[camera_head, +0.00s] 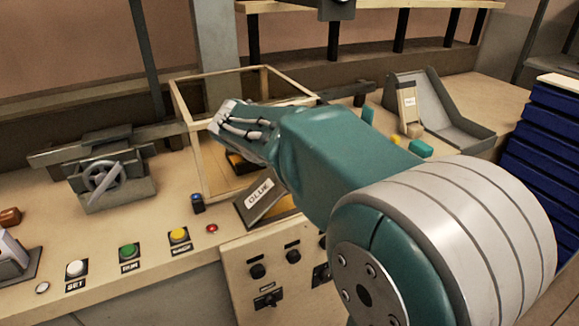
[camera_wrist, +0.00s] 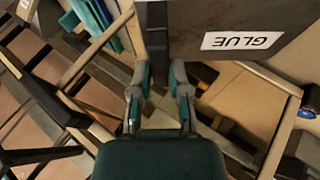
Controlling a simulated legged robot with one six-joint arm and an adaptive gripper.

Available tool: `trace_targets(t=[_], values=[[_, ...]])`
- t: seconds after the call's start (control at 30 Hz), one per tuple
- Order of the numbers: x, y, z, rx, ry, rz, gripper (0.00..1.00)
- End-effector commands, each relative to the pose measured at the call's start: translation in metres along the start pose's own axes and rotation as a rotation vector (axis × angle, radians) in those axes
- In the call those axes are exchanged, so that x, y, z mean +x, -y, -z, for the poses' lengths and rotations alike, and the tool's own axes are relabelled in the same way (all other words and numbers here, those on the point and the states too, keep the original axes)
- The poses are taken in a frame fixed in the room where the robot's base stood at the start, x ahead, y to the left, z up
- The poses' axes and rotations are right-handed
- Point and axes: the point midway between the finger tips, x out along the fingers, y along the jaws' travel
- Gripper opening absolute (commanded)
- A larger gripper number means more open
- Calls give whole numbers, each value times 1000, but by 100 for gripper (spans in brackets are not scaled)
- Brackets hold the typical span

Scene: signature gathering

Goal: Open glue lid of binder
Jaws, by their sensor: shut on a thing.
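The glue lid (camera_head: 259,203) is a dark panel with a white GLUE label. It sits tilted at the front of the binder (camera_head: 191,125), a light wooden open frame on the counter. In the wrist view the lid (camera_wrist: 235,30) is large and close, with its label upside down. My gripper (camera_wrist: 162,78) has its two fingers closed around a dark bar (camera_wrist: 156,45) at the lid's edge.
A blue button (camera_head: 197,202) stands left of the lid. Green (camera_head: 129,251), yellow (camera_head: 179,236) and white (camera_head: 76,268) buttons line the counter's front. A vise-like device with a wheel (camera_head: 104,178) is at left. A grey tray (camera_head: 446,110) and blue stack (camera_head: 545,140) are at right.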

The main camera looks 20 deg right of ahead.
Motion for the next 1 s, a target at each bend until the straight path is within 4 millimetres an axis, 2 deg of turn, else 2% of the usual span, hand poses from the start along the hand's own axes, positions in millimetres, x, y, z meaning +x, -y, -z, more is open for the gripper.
trace_targets(t=[0.1,0.5,0.83,1.0], values=[[-16,12,8,-51,-3,-99,0],[-60,52,25,-197,0,-452,0],[-82,92,34,-307,4,-718,0],[-88,109,36,-302,6,-707,0]])
